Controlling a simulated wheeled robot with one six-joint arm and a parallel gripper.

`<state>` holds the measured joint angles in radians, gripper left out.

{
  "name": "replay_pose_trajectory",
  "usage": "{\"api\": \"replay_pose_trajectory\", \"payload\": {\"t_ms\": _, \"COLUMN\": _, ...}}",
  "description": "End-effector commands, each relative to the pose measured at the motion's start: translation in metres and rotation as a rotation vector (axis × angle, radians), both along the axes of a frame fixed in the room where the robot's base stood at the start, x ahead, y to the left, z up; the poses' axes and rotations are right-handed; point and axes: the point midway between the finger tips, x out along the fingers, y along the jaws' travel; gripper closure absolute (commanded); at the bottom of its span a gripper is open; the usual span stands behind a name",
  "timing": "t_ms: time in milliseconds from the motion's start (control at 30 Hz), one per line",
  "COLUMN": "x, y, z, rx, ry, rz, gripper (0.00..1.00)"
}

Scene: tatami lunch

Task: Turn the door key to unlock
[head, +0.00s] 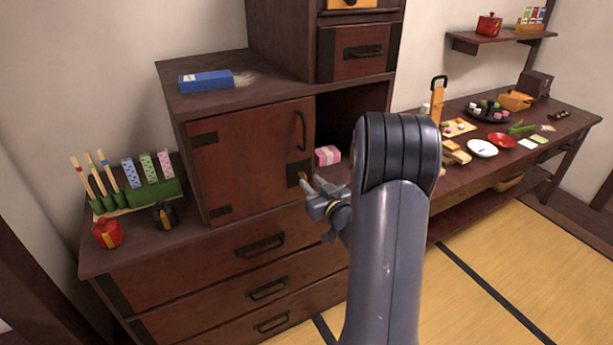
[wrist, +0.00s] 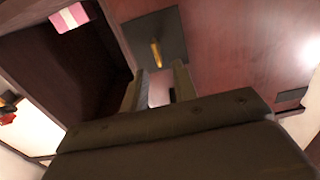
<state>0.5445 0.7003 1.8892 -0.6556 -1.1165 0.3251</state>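The brass key (head: 303,176) sits in a dark square lock plate (head: 292,172) at the lower right of the reddish-brown cabinet door (head: 250,155). The door looks shut. In the wrist view the key (wrist: 156,54) stands out from the plate (wrist: 172,28), just beyond the fingertips and in line with the gap between them. My gripper (head: 312,192) is close in front of the lock, and the wrist view shows its two fingers (wrist: 157,78) apart with nothing between them. Whether a finger touches the key cannot be told.
An open compartment with a pink box (head: 327,155) is right of the door. A curved door handle (head: 301,130) is above the lock. Drawers (head: 215,262) lie below. A blue box (head: 206,81) lies on the cabinet top. A low table (head: 560,125) with dishes stands at right.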

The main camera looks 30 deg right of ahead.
Motion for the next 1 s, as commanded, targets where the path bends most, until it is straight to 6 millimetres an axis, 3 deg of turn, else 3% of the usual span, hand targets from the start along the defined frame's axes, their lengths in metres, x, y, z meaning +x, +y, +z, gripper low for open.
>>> {"api": "replay_pose_trajectory", "payload": {"t_ms": 233, "x": 0.03, "y": 0.001, "z": 0.0, "rx": 0.0, "ry": -0.001, "rz": 0.0, "gripper": 0.73}}
{"api": "replay_pose_trajectory", "payload": {"t_ms": 600, "x": 0.035, "y": 0.001, "z": 0.0, "rx": 0.0, "ry": 0.0, "rz": -0.001, "gripper": 0.74}}
{"api": "replay_pose_trajectory", "payload": {"t_ms": 900, "x": 0.035, "y": 0.001, "z": 0.0, "rx": 0.0, "ry": 0.0, "rz": -0.001, "gripper": 0.98}}
{"api": "replay_pose_trajectory", "payload": {"t_ms": 1000, "x": 0.035, "y": 0.001, "z": 0.0, "rx": 0.0, "ry": 0.0, "rz": -0.001, "gripper": 1.0}}
